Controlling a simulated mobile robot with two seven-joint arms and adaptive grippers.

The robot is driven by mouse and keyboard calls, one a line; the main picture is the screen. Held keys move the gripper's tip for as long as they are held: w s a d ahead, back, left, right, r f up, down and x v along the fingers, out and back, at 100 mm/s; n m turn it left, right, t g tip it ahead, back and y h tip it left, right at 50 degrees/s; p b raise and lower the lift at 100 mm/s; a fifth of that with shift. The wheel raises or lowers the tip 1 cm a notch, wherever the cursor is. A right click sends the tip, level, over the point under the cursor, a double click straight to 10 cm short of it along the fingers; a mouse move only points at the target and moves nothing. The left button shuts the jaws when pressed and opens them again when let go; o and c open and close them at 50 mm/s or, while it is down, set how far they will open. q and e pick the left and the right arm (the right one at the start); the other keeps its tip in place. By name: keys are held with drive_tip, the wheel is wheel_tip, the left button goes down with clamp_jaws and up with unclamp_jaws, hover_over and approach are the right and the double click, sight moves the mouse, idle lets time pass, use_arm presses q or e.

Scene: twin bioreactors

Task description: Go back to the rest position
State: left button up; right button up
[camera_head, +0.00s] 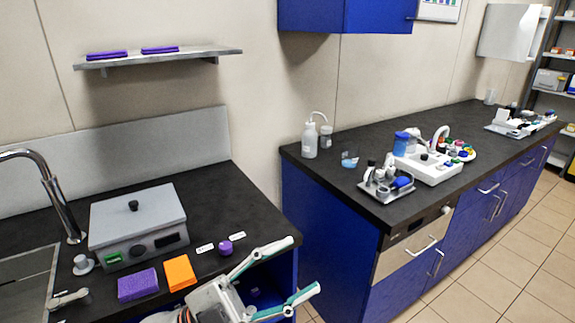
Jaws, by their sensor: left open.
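My left gripper (303,265) is in the lower middle of the head view. Its two white and teal fingers are spread wide, with nothing between them. It is in front of the left counter's front edge, beside a blue cabinet with an open inside. My right gripper is out of view.
The left counter (220,193) holds a grey lidded device (135,220), a purple sponge (138,284), an orange block (180,272) and a small purple knob (225,247). The right counter (345,185) carries bottles and a tool tray (372,190). Tiled floor (500,270) is free at right.

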use_arm(q)
drive_tip(key=w+a+f+n+t+y, duration=0.3)
drive_tip(key=a+f+n+t+y, duration=0.3)
drive_tip(key=f, duration=0.3)
drive_tip(key=w+a+f+n+t+y, duration=0.2)
drive_tip(key=a+f+n+t+y, duration=0.3)
drive_tip(key=f+n, duration=0.4)
drive_tip(key=s+a+f+n+g+y, duration=0.1)
drive_tip(key=s+a+f+g+y, duration=0.1)
drive_tip(key=f, duration=0.5)
drive_tip(key=s+a+f+n+g+y, duration=0.2)
drive_tip(key=s+a+f+y, duration=0.1)
drive_tip(key=s+f, duration=0.4)
drive_tip(key=s+a+f+n+g+y, duration=0.1)
drive_tip(key=s+a+f+g+y, duration=0.2)
drive_tip(key=f, duration=0.5)
drive_tip(key=shift+s+a+f+n, duration=0.3)
drive_tip(key=shift+s+a+f, duration=0.05)
drive_tip(key=shift+s+a, duration=0.45)
